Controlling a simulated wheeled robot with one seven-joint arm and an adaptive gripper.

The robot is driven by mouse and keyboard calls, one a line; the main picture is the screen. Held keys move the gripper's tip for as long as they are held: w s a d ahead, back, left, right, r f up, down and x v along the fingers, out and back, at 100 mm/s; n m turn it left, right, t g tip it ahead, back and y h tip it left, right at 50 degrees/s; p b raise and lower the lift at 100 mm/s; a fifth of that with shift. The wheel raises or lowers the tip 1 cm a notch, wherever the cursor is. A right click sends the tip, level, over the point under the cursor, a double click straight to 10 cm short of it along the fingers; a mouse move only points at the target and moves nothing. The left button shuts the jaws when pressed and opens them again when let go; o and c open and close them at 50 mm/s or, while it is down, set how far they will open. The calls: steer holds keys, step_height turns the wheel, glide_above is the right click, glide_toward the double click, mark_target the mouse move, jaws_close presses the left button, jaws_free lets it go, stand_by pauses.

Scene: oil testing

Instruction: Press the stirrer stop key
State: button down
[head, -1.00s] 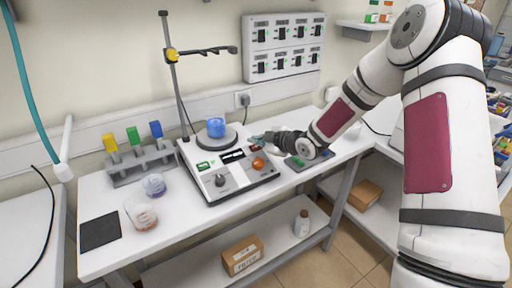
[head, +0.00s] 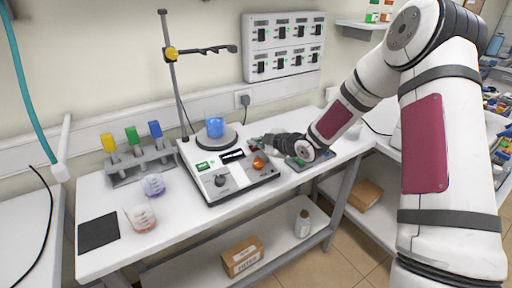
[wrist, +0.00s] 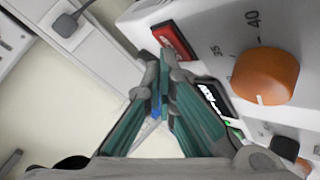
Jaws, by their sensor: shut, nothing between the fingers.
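The stirrer (head: 225,170) is a white and grey hot-plate unit on the bench, with a blue beaker (head: 216,127) on its round plate. In the wrist view a red key (wrist: 174,40) lies on its panel, just beyond my fingertips. No stop label is readable on it. An orange knob (wrist: 265,75) is to the right of it, and a dark display (wrist: 213,100) is below. My gripper (wrist: 160,62) is shut and empty, its tips close to the red key's left end. Whether they touch it I cannot tell. In the head view my gripper (head: 257,141) reaches the panel's right side.
A stand rod (head: 175,85) with a clamp rises behind the stirrer. A rack with yellow, green and blue items (head: 140,165) and small beakers (head: 140,219) are to the left. A wall socket with a plug (head: 243,98) is behind. A dark mat (head: 98,232) lies at the front left.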

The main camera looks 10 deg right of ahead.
steer(key=shift+f, duration=0.2)
stand_by(0.5)
steer(key=shift+s+r+p, duration=0.2)
steer(key=shift+r+p, duration=0.25)
steer(key=shift+r, duration=0.35)
steer(key=r+p, duration=0.1)
steer(key=s+r+p, duration=0.1)
steer(key=r, duration=0.1)
steer(key=r+p, duration=0.1)
steer(key=shift+s+d+r, duration=0.3)
steer(key=shift+s+r, duration=0.05)
steer(key=shift+r, duration=0.05)
stand_by(0.4)
